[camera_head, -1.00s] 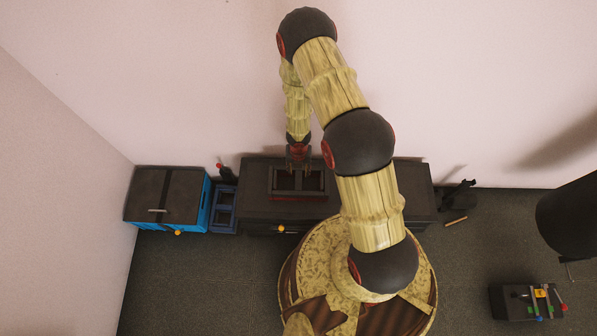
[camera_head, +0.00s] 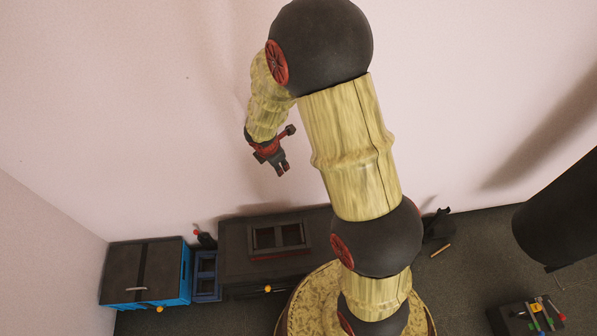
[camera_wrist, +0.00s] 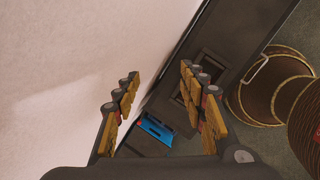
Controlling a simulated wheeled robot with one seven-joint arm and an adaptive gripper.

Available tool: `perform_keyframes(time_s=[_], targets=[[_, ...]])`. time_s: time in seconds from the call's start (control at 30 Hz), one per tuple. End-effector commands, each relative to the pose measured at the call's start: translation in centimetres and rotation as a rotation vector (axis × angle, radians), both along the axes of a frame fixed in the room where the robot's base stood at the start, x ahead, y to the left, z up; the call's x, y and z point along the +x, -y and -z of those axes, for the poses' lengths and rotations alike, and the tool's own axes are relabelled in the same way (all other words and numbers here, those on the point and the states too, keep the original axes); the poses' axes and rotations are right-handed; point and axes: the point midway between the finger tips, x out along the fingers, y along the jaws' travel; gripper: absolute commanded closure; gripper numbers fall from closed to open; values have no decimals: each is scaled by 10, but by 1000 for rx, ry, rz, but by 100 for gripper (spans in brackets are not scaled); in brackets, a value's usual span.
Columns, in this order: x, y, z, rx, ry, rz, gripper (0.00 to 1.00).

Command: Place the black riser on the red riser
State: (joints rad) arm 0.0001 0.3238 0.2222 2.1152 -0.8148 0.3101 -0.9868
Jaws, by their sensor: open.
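The black riser (camera_head: 262,238), a dark rectangular frame with two openings, lies on the dark cabinet top in the head view. A thin red edge of the red riser (camera_head: 279,255) shows directly beneath it, so the black riser appears stacked on the red one. Most of the red riser is hidden. My gripper (camera_head: 283,168) is raised well above the stack, apart from it. In the wrist view my gripper (camera_wrist: 160,75) has its fingers spread with nothing between them. The dark riser frame (camera_wrist: 209,60) shows there partly behind the right finger.
The dark cabinet (camera_head: 232,262) stands against the wall. A blue frame (camera_head: 207,277) and a blue box with a dark top (camera_head: 185,275) stand to its left. A tray of small tools (camera_head: 527,317) is at lower right. The air around my gripper is clear.

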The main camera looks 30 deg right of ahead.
Motion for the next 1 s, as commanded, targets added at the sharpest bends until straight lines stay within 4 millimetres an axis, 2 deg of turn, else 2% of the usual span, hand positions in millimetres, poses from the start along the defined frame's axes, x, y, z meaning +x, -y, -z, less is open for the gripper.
perform_keyframes(time_s=[0.03, 0.2, 0.5, 0.8, 1.0], targets=[[-2, 2, -24, 10, 36, 71, 58], [-20, 7, -90, 66, 133, 319, 58], [-74, 5, -186, 221, 280, 741, 58], [-146, -13, -254, 440, 373, 1128, 58], [-197, -32, -284, 610, 394, 1359, 58]])
